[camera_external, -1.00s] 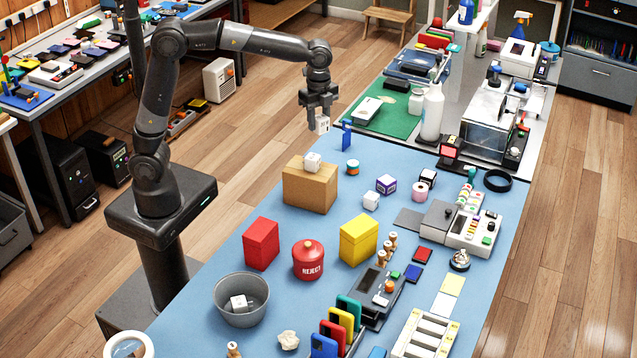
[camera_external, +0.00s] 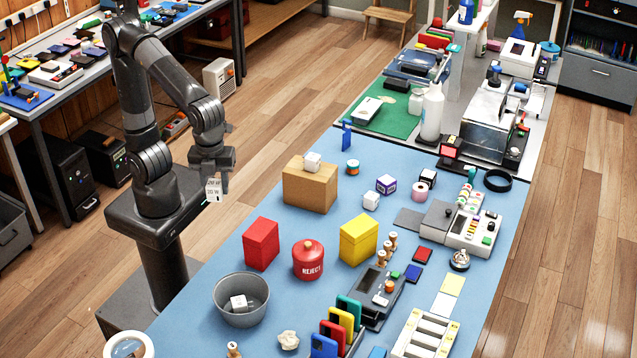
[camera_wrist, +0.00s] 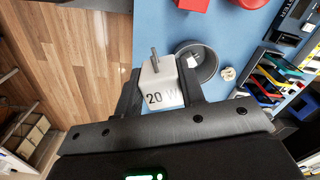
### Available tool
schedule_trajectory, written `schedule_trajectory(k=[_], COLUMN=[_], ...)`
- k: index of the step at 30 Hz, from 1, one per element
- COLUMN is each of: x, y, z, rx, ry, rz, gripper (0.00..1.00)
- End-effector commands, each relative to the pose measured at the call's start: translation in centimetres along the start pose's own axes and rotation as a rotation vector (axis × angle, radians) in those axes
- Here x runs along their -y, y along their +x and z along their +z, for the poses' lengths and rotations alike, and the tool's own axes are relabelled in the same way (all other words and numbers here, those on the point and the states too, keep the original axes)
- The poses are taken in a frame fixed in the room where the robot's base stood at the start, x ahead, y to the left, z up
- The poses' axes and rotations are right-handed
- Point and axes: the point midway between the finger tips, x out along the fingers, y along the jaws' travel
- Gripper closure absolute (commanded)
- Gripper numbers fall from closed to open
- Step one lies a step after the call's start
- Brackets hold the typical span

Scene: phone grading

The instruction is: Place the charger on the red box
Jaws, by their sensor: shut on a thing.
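My gripper (camera_external: 213,180) is shut on a white charger (camera_external: 214,190). In the wrist view the charger (camera_wrist: 160,84) sits between the two fingers, marked "20 W", with its metal prongs facing away from my palm. My gripper holds it in the air, left of the table edge, over the floor side. The red box (camera_external: 261,244) stands on the blue table to the lower right of my gripper, with nothing on its lid. Part of a red thing shows at the top of the wrist view, too cropped to identify surely.
A red reject pot (camera_external: 308,260) and a yellow box (camera_external: 358,240) stand right of the red box. A grey bucket (camera_external: 241,318) with a white cube inside is in front. A cardboard box (camera_external: 310,190) with a white cube on top stands behind.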

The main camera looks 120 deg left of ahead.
Motion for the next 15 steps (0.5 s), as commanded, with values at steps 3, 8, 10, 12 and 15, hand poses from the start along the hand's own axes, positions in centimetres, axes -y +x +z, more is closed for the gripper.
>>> schedule_trajectory(k=[3,8,10,12,15], x=[-0.8,-0.8,-0.6,-0.1,1.2], y=[1.5,4.1,4.8,5.4,6.5], z=[-0.3,-0.3,-0.2,0.0,0.9], rx=[0.005,0.003,0.003,0.002,0.002], ry=[0.018,0.016,0.015,0.013,0.01], rz=[0.003,0.001,0.001,0.0,0.002], gripper=[0.88,0.88,0.88,0.88,0.88])
